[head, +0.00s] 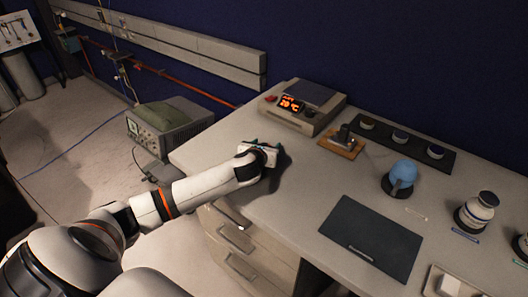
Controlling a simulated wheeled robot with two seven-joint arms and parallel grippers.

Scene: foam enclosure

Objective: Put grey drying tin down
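My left gripper (264,149) is over the left end of the grey worktop (305,190), seen from behind and above. My wrist covers most of its fingers, so I cannot tell whether they are open or shut or whether they hold anything. A dark shadow lies beside it on the worktop. I cannot make out a grey drying tin for certain. My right gripper is not in view.
A heating unit (308,108) with an orange display stands behind the gripper. A wooden block (341,148), a dark strip with small round pots (390,142), a blue rounded vessel (400,176), a jar (478,213) and a dark mat (370,238) are to the right. Worktop between is clear.

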